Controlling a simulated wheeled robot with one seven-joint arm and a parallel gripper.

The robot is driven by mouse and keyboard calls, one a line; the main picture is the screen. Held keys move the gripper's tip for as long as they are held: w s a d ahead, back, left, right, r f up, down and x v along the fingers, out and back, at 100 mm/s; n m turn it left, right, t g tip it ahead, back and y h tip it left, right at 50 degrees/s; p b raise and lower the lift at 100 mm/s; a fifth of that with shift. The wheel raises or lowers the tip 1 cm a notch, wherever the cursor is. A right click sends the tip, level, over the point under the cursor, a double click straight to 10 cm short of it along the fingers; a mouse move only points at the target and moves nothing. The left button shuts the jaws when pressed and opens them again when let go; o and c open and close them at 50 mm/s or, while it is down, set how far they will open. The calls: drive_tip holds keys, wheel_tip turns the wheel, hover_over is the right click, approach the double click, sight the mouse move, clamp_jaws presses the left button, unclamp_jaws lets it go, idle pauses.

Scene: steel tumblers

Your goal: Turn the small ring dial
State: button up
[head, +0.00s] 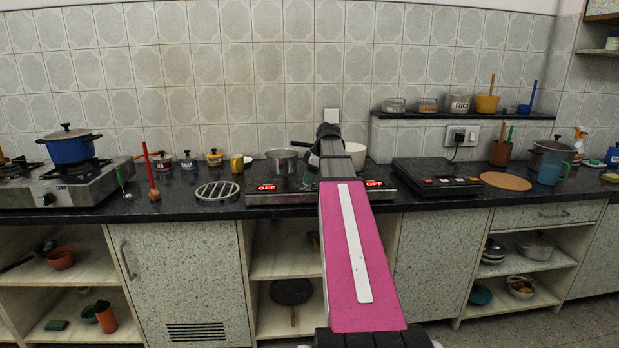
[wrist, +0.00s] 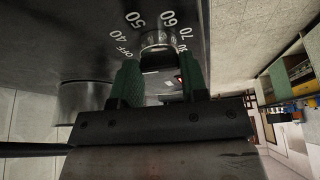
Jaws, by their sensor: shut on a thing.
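The small ring dial (wrist: 158,40) is a silvery round knob in the wrist view. White marks, OFF and 40 to 70, curve around it on a dark panel (wrist: 90,30). My gripper (wrist: 160,62) has green fingertips, one on each side of the dial, and is shut on it. A pale block with a small red mark shows between the fingers. The exact contact and the dial's pointer are hard to make out. In the head view my arm covers the middle of the hob (head: 280,198) and hides the dial.
The hob shows two red OFF displays. A steel pot (head: 282,161) and a white bowl (head: 356,156) stand there. A black cooker (head: 437,177) is to the right and a round grille (head: 217,191) to the left. In the wrist view a metal cylinder (wrist: 82,100) is left of my fingers.

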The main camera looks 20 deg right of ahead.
drive_tip(key=m+t+h, duration=0.1)
drive_tip(key=m, duration=0.5)
drive_tip(key=shift+s+a+t+h, duration=0.15)
drive_tip(key=shift+t+h, duration=0.25)
drive_tip(key=shift+m, duration=0.4)
drive_tip(key=o, duration=0.9)
drive_tip(key=shift+r, duration=0.15)
drive_tip(key=v, duration=1)
drive_tip(key=shift+s+r, duration=0.2)
drive_tip(key=shift+r, duration=0.05)
